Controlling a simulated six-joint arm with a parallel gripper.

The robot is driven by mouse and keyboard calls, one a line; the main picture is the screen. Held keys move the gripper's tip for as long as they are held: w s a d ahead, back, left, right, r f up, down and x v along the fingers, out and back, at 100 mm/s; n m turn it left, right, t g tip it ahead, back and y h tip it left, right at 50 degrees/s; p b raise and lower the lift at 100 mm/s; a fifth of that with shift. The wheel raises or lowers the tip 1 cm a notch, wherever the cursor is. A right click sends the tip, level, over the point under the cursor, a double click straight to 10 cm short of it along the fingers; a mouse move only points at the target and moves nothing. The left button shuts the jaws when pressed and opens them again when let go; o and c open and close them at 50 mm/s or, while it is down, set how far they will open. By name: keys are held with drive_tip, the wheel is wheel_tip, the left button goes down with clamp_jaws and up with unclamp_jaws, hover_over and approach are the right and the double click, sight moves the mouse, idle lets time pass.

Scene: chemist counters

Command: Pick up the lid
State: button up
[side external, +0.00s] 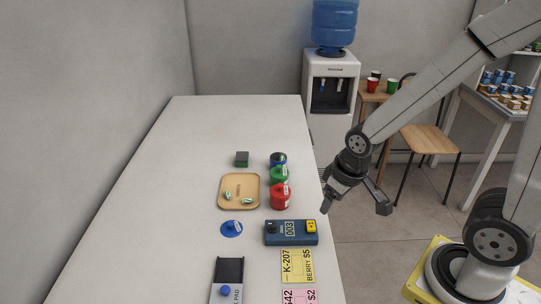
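A round blue lid (231,229) with a raised knob lies flat on the counter, left of a dark blue device. My gripper (355,205) is at the right, by the counter's right edge. Its two fingers are spread wide with nothing between them. It is well to the right of the lid and apart from it. The gripper's exact height over the counter is hard to judge from this view.
A dark blue device (277,233) with a yellow part stands right of the lid. Red (280,197), green (279,176) and blue (278,159) containers line the right side. A wooden tray (224,202) holds small pieces. Price cards (298,266) lie in front. The counter's left side is clear.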

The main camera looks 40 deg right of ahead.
drive_tip(key=shift+w, duration=0.1)
drive_tip(key=n+g, duration=0.3)
drive_tip(key=n, duration=1.5)
hover_over(231, 222)
drive_tip(key=f, duration=0.6)
drive_tip(key=shift+a+f, duration=0.15)
drive_tip(key=shift+a, duration=0.1)
drive_tip(key=shift+f, duration=1.3)
drive_tip(key=shift+d+f, duration=0.2)
drive_tip(key=shift+f, duration=2.4)
clamp_jaws()
